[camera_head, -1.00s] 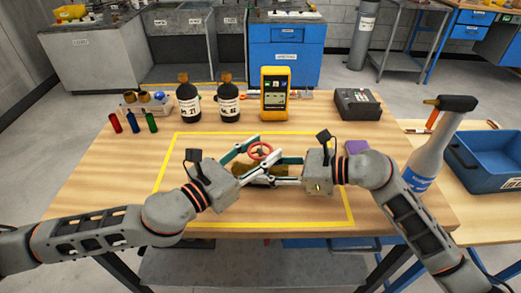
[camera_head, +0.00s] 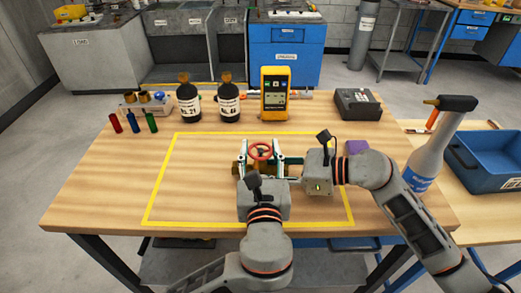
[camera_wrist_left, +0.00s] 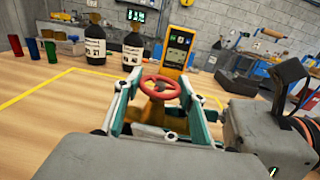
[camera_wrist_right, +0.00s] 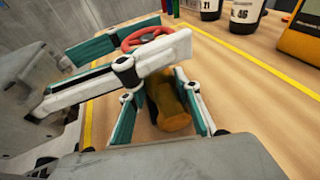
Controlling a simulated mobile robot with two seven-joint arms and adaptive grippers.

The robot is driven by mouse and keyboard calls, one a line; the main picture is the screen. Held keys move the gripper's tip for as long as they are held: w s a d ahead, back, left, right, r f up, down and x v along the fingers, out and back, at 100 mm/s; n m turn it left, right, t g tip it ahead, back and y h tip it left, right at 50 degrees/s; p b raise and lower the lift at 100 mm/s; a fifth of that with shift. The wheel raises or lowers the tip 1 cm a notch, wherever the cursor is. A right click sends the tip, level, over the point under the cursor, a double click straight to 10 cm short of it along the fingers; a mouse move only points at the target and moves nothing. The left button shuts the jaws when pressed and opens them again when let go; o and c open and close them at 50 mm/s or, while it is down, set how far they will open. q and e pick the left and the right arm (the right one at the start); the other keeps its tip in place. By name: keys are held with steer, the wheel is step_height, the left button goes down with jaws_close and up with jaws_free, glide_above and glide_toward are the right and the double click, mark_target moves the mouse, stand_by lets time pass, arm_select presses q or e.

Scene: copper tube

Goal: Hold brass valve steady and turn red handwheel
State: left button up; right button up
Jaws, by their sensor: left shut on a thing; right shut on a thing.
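The brass valve (camera_wrist_right: 172,108) lies on the table inside the yellow outline. Its red handwheel (camera_head: 261,151) is on top. My left gripper (camera_head: 262,146) reaches in from the near side, and its two fingers are shut on the handwheel, one on each side of the rim. The handwheel also shows between these fingers in the left wrist view (camera_wrist_left: 161,87). My right gripper (camera_wrist_right: 162,118) comes from the right and is shut on the valve's body, below the wheel. In the head view, my left gripper and fingers hide much of the body.
Two dark bottles (camera_head: 189,103) and a yellow meter (camera_head: 275,94) stand behind the outline. Small coloured vials (camera_head: 133,122) are at the back left. A grey box (camera_head: 357,104) is at the back right. A purple block (camera_head: 356,147) lies near my right arm. The outline's left part is clear.

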arm_select(q)
steer(key=shift+r+n+y, duration=0.1)
steer(key=shift+n+y, duration=0.5)
steer(key=shift+y, duration=0.4)
steer(key=o, duration=1.1)
steer(key=shift+o, duration=0.2)
steer(key=shift+h, duration=0.4)
